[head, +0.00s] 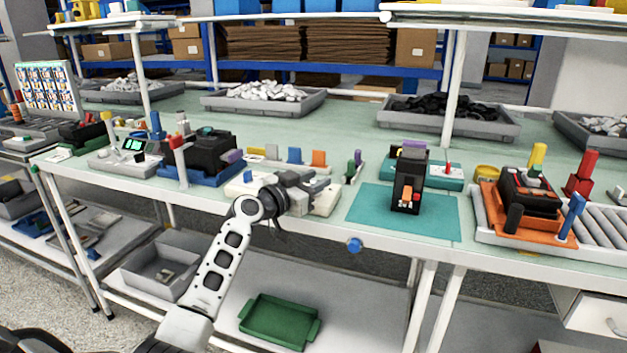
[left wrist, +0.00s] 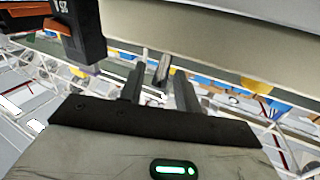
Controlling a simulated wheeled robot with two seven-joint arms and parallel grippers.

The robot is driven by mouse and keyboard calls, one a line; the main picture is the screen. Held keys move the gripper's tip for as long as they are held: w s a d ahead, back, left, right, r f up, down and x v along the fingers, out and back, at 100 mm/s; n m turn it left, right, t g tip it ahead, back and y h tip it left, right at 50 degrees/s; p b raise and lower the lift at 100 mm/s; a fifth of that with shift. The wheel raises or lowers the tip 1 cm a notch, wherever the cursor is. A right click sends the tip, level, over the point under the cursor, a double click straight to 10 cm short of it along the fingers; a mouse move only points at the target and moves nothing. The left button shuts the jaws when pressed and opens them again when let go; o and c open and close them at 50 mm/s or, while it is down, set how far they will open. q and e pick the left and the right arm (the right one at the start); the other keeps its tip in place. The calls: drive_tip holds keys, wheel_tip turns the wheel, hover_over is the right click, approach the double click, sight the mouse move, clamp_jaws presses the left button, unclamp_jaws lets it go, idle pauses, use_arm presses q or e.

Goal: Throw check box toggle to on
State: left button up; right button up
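The off-white box (head: 323,203), which I take for the check box, sits at the bench's front edge in the head view, partly hidden behind my left gripper (head: 318,183). In the left wrist view my left gripper (left wrist: 160,92) has its two dark fingers apart. A small grey lever-like piece (left wrist: 162,70) shows between the fingers; I cannot tell whether it is the toggle or whether they touch it. The toggle's position cannot be read. A black breaker (head: 408,185) stands upright on a teal mat (head: 368,205) to the right. My right gripper is not in view.
A black breaker part with a printed label (left wrist: 80,25) shows close by in the left wrist view. An orange tray (head: 530,222) with a black device is at the right. A blue tray (head: 205,172) is at the left. Grey bins (head: 265,98) stand behind. Much of the teal mat is clear.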

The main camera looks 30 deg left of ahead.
use_arm(q)
clamp_jaws()
drive_tip(key=shift+r, duration=0.1)
